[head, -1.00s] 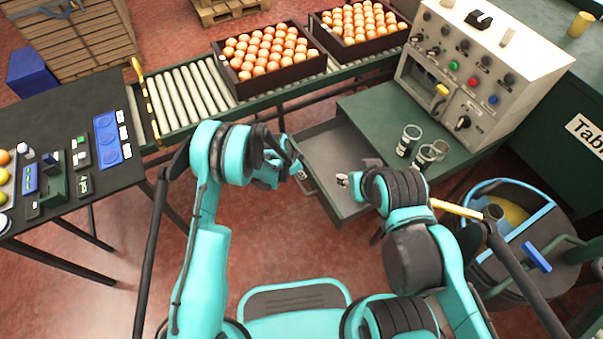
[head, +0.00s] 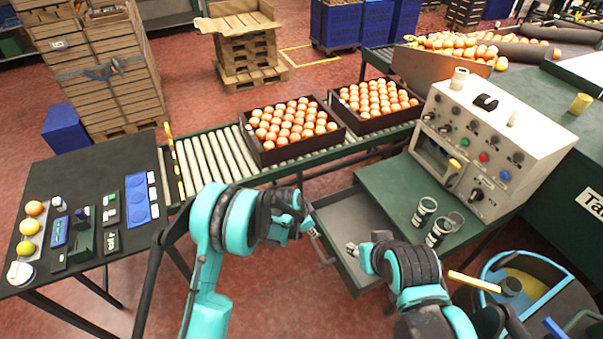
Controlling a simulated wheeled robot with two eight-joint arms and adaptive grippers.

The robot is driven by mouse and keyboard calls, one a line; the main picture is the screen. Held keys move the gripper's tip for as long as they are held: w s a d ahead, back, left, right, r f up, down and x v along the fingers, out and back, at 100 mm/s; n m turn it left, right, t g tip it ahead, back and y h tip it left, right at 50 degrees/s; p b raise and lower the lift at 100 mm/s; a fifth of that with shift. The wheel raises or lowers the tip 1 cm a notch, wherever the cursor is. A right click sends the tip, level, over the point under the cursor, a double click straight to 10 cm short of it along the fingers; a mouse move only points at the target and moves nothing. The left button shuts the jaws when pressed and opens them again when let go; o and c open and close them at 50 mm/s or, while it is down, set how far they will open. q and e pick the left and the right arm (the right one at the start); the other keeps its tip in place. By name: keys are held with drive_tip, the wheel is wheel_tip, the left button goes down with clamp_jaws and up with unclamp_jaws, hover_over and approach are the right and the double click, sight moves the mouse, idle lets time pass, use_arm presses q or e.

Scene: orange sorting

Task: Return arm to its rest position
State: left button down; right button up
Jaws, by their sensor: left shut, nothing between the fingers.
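My left arm comes in from the lower left, and its left gripper (head: 308,227) is shut and empty near the left edge of the open grey drawer (head: 346,213). My right arm is at the lower right, and its small right gripper (head: 353,249) is over the front part of the drawer. Its fingers are too small to tell open from shut. Neither gripper visibly holds anything.
Two crates of oranges (head: 268,155) (head: 362,130) stand on the roller conveyor (head: 205,166). A control box (head: 470,150) and glass jars (head: 424,212) are on the green bench at right. A dark table (head: 85,190) is at left. A round bin (head: 530,285) is at lower right.

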use_arm(q)
drive_tip(key=s+a+r+n+t+y, duration=0.1)
drive_tip(key=s+a+r+n, duration=0.15)
drive_tip(key=a+r, duration=0.6)
drive_tip(key=s+a+r+n+t, duration=0.2)
drive_tip(key=a+r+n, duration=0.15)
drive_tip(key=r, duration=0.95)
drive_tip(key=s+a+r+n+t+y, duration=0.1)
drive_tip(key=s+a+r+n, duration=0.2)
drive_tip(key=s+a, duration=0.4)
drive_tip(key=s+a+r+n+t+y, duration=0.1)
drive_tip(key=s+a+r+n, duration=0.3)
drive_tip(key=s+a, duration=0.3)
drive_tip(key=s, duration=0.4)
drive_tip(key=shift+s+a+n+t+y, duration=0.3)
drive_tip(key=shift+a+n+t+y, duration=0.05)
drive_tip(key=shift+n+t+y, duration=0.05)
